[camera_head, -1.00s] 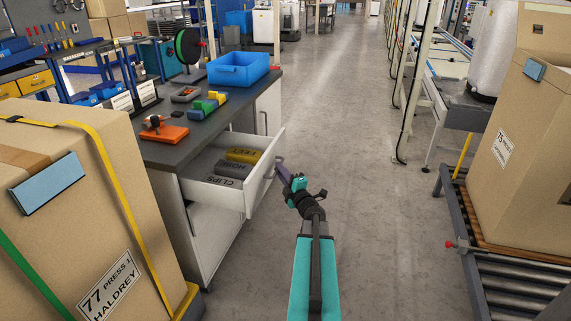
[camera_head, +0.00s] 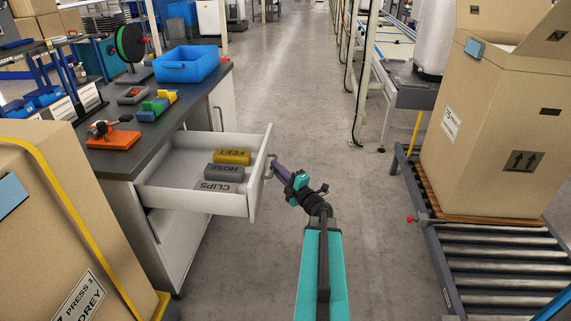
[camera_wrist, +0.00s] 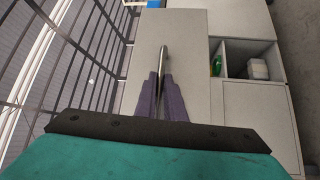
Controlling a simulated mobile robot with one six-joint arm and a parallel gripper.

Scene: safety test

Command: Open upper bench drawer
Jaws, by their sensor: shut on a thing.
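The upper bench drawer (camera_head: 192,203) is white and stands well out from the bench (camera_head: 160,112). Inside it lie a yellow block marked FEET (camera_head: 232,157), a grey block marked HOSE (camera_head: 231,171) and a grey piece marked CLIPS (camera_head: 215,187). My gripper (camera_head: 272,164) is at the drawer front, on its right side, with its fingers shut on the handle. In the wrist view, the purple fingers (camera_wrist: 162,90) close around the metal handle (camera_wrist: 164,60) on the pale drawer front (camera_wrist: 190,60).
A blue bin (camera_head: 187,65), coloured blocks (camera_head: 157,104) and an orange base with a tool (camera_head: 113,140) are on the bench top. A tall carton (camera_head: 60,230) stands at the left front. A roller conveyor (camera_head: 495,262) with a large carton (camera_head: 490,130) is at right. The floor (camera_head: 290,90) between is clear.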

